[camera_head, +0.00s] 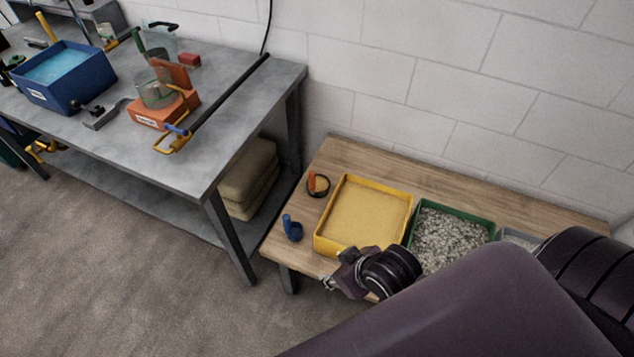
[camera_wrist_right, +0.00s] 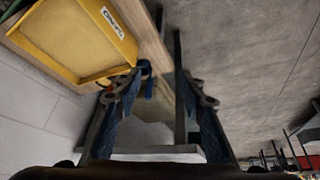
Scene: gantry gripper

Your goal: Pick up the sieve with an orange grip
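A small dark ring with an orange grip (camera_head: 318,185), which looks like the sieve, lies on the wooden table (camera_head: 350,155) left of the yellow tray. Its mesh is too small to make out. My right gripper (camera_head: 329,283) is at the table's front edge, in front of the yellow tray, nearer the camera than the sieve and apart from it. In the right wrist view my right gripper (camera_wrist_right: 170,88) has its fingers spread with nothing held between them. A speck of orange shows by the left finger there. My left gripper is not in view.
A blue-handled tool (camera_head: 292,228) stands near the table's front left corner; it shows near the left fingertip in the wrist view (camera_wrist_right: 148,82). A yellow tray of sand (camera_head: 322,243) and a green tray of gravel (camera_head: 457,211) lie to the right. A grey workbench (camera_head: 235,95) stands left.

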